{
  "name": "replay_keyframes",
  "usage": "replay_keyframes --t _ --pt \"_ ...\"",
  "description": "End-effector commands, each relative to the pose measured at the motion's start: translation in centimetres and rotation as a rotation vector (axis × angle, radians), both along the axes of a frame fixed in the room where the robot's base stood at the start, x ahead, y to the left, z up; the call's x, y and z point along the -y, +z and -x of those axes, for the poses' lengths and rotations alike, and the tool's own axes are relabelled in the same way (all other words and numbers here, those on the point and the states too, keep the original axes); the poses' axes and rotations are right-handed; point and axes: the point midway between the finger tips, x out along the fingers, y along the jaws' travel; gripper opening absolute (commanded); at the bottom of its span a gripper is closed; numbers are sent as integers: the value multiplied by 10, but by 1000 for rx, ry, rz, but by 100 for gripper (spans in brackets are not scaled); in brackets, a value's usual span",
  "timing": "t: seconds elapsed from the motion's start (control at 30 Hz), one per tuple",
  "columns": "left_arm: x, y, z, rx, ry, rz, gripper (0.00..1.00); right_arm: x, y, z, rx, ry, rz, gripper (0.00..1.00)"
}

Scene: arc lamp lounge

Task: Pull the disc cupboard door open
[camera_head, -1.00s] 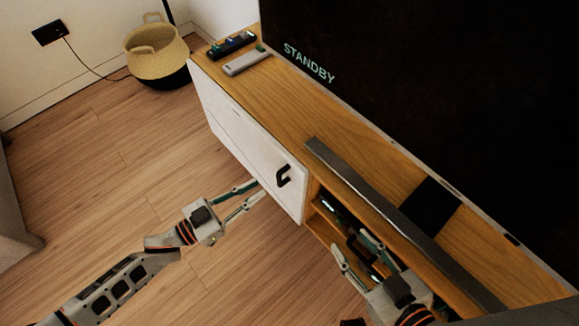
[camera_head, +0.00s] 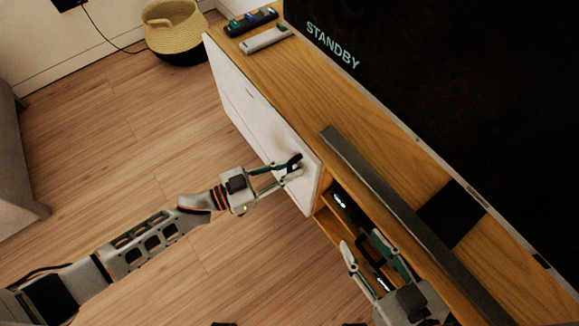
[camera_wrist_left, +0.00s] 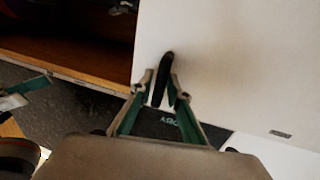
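The disc cupboard door (camera_head: 262,128) is a white panel on the front of the wooden media unit. It looks closed in the head view. It also fills the middle and right of the left wrist view (camera_wrist_left: 235,55). Its dark handle (camera_wrist_left: 164,72) stands near the door's edge beside the open compartment. My left gripper (camera_head: 292,168) is at the handle, its fingertips drawn in on both sides of it and seemingly shut on it. The fingers partly cover the handle in the head view. My right gripper (camera_head: 362,240) is open and empty in front of the open shelf.
The open shelf (camera_head: 327,217) holds dark devices. A grey soundbar (camera_head: 400,212), a black pad (camera_head: 450,212) and remotes (camera_head: 266,40) lie on top, before a large screen (camera_head: 460,90). A basket (camera_head: 172,30) stands behind. The wooden floor (camera_head: 120,150) left of the unit is clear.

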Motion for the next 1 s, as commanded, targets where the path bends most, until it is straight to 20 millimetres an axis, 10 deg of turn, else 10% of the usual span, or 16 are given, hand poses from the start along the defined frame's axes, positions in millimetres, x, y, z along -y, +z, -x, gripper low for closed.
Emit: replay_keyframes --t 0.57,1.0 --pt "-4 0 1 1 -7 -2 0 0 1 0 1 0 -1 40" --pt "-71 -3 32 3 -138 -6 0 -1 -4 2 -8 -1 -6 40"
